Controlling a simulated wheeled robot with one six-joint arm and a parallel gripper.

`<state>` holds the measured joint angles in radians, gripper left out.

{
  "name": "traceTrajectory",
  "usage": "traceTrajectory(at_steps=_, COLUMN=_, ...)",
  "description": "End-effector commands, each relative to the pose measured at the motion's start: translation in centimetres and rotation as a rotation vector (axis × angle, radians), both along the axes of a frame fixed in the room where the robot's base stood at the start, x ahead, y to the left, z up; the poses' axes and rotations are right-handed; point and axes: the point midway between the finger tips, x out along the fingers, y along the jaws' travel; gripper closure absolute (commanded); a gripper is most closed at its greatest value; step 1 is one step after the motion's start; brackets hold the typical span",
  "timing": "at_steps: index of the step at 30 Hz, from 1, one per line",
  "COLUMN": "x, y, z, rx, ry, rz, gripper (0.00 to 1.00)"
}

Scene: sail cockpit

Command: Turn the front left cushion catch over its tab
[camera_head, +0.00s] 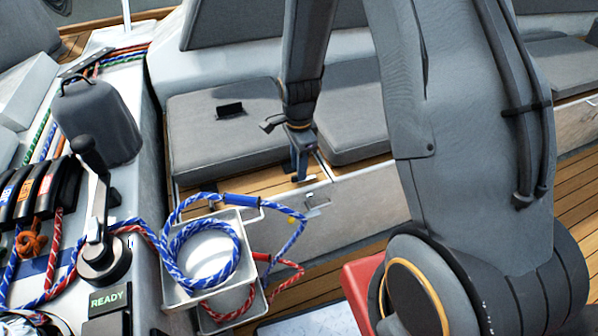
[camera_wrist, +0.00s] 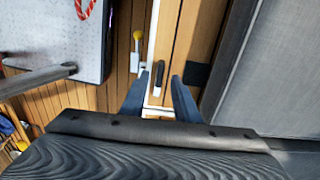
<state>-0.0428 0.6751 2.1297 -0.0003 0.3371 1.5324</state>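My gripper (camera_head: 301,165) points down at the front edge of the wooden seat, in the gap between two grey cushions. A small dark elongated catch (camera_wrist: 159,75) lies on the pale edge strip, just beyond and between the fingertips. A dark tab (camera_wrist: 197,74) shows to its right, at the edge of the grey cushion (camera_wrist: 275,75). In the head view the left cushion (camera_head: 215,140) lies flat. I cannot tell whether the fingers touch the catch.
A yellow knob on a white lever (camera_wrist: 137,45) sits left of the fingers; a pale metal fitting (camera_head: 317,205) is on the seat front. A tray (camera_head: 175,293) with coiled blue rope stands in front. A winch handle (camera_head: 95,190) rises at left.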

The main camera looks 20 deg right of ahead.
Motion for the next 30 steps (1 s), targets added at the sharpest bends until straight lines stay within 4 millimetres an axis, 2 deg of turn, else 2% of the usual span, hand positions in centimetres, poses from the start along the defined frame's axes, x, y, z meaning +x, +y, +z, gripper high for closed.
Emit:
traceTrajectory(at_steps=1, x=-0.1, y=0.0, z=-0.8, rx=0.0, ry=0.003, rz=0.0, gripper=0.72)
traceTrajectory(at_steps=6, x=0.0, y=0.0, z=-2.3, rx=0.0, ry=0.001, rz=0.001, gripper=0.72)
traceTrajectory(at_steps=17, x=0.0, y=0.0, z=-2.8, rx=0.0, ry=-0.001, rz=0.001, gripper=0.72)
traceTrajectory(at_steps=22, x=0.0, y=0.0, z=-2.8, rx=0.0, ry=-0.001, rz=0.001, gripper=1.0)
traceTrajectory(at_steps=30, x=0.0, y=0.0, z=-2.7, rx=0.0, ry=0.0, rz=0.011, gripper=1.0)
